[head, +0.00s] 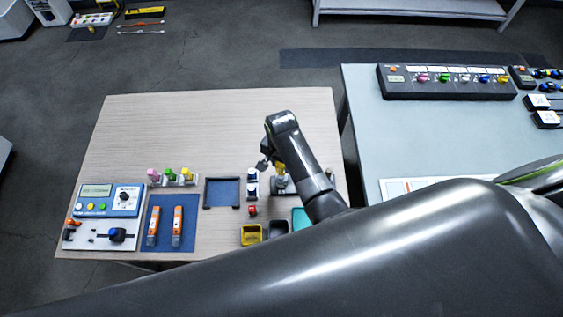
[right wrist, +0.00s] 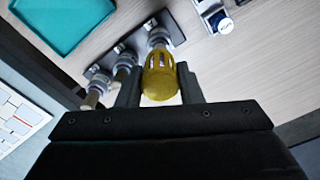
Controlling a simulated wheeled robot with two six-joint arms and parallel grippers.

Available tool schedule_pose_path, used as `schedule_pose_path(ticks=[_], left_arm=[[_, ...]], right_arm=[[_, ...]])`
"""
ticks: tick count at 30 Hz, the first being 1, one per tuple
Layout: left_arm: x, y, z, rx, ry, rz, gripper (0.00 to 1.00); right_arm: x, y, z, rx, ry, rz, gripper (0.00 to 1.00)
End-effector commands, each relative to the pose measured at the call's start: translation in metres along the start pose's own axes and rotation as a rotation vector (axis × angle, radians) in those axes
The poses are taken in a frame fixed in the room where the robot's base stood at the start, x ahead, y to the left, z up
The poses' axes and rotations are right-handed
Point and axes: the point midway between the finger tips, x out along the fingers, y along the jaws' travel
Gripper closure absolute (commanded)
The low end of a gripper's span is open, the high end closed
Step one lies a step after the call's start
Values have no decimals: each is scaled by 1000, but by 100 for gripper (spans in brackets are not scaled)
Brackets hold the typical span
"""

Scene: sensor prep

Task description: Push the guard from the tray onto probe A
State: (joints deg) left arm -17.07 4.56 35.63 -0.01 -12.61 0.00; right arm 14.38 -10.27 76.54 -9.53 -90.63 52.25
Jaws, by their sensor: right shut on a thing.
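My right gripper (right wrist: 158,88) is shut on a yellow slotted guard (right wrist: 161,74), one finger on each side. The guard lines up with the metal-ended probe (right wrist: 158,36) at the right end of a dark rack (right wrist: 176,30). Its far end meets or overlaps that probe; I cannot tell how far it is seated. Two other probes (right wrist: 125,59) stand beside it in the rack, without a guard. In the head view my right gripper (head: 268,160) is over the rack, and the guard (head: 279,169) is partly hidden. My left gripper is not in view.
A dark-rimmed tray (head: 206,193) looks empty, left of the rack. Blue-and-white pieces (head: 252,176) stand between them. A yellow bin (head: 251,240), a dark bin and a teal tray (right wrist: 66,22) lie near the front edge. The back of the table (head: 200,125) is clear.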

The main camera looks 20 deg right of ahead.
Motion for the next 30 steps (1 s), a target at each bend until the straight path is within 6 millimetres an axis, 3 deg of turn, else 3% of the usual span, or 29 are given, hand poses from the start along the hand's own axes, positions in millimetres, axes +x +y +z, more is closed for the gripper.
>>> schedule_pose_path(ticks=[30], left_arm=[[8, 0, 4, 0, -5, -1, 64]], right_arm=[[15, 0, 0, 0, 0, 0, 80]])
